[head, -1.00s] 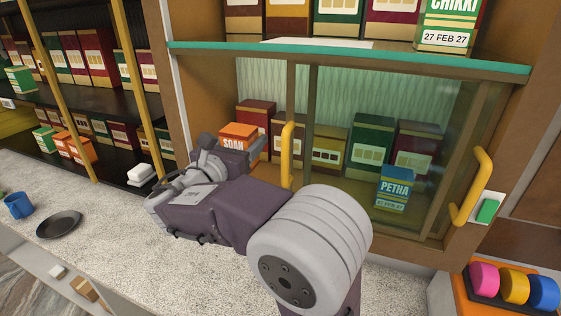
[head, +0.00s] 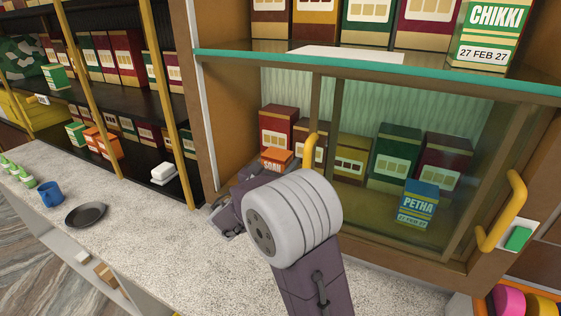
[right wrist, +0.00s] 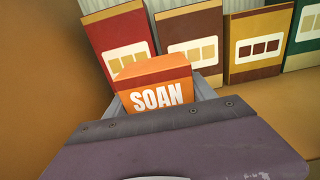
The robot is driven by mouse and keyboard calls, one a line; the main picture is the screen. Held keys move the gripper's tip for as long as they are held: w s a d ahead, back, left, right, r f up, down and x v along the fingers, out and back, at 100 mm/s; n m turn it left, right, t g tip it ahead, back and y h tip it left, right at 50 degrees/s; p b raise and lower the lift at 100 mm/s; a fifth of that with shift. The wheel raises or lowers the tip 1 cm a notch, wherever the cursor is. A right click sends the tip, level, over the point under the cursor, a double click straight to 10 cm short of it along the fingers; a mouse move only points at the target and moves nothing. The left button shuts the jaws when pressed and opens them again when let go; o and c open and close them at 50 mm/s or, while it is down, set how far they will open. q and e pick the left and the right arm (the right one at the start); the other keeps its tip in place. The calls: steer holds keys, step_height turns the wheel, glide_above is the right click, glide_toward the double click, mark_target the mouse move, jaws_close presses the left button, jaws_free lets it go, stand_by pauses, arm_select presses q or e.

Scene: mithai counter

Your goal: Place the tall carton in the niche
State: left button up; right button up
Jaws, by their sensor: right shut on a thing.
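An orange carton marked SOAN (head: 277,158) is inside the left, open part of the glass-fronted niche (head: 357,85). Only its upper part shows in the head view, above my right arm. In the right wrist view the SOAN carton (right wrist: 155,85) sits between the fingers of my right gripper (right wrist: 162,98), which is shut on it. Taller maroon cartons (head: 278,130) stand behind it. Its base is hidden, so I cannot tell whether it touches the niche floor. My left gripper is not in view.
A yellow door handle (head: 309,150) stands close to my right arm. Behind the glass are a blue PETHA carton (head: 418,203) and several other cartons. A CHIKKI carton (head: 487,35) stands on the shelf above. A blue mug (head: 49,194) and dark plate (head: 86,215) are on the counter.

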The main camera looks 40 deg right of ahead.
steer(key=o, duration=1.2)
steer(key=shift+s+a+f, duration=0.1)
steer(key=o, duration=0.4)
steer(key=shift+o, duration=0.2)
steer(key=shift+r, duration=0.2)
steer(key=shift+a+f, duration=0.1)
steer(key=shift+a, duration=0.15)
steer(key=b+v, duration=0.3)
steer(key=v, duration=0.8)
steer(key=shift+s+a, duration=0.2)
steer(key=shift+s, duration=0.05)
